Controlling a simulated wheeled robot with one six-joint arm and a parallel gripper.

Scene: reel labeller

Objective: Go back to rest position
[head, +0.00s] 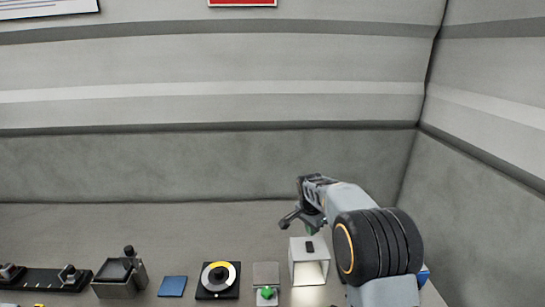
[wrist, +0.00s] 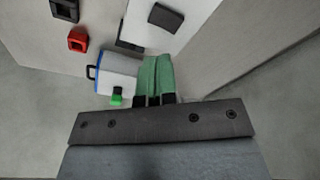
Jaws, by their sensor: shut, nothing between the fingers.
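My gripper (head: 309,230) is above the white box-shaped unit (head: 308,272) at the right of the bench in the head view, with its dark wrist and a bit of green finger showing. In the wrist view, the two green fingers (wrist: 157,62) lie together, shut, with nothing visible between them. A black block (wrist: 166,17) on a pale surface shows just beyond the fingertips. A dark block also shows on the white unit's top in the head view.
Along the bench stand a black rail (head: 45,281), a grey device (head: 119,278), a blue square (head: 172,286), a reel on a black base (head: 218,280) and a green knob (head: 267,293). The bench behind is clear.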

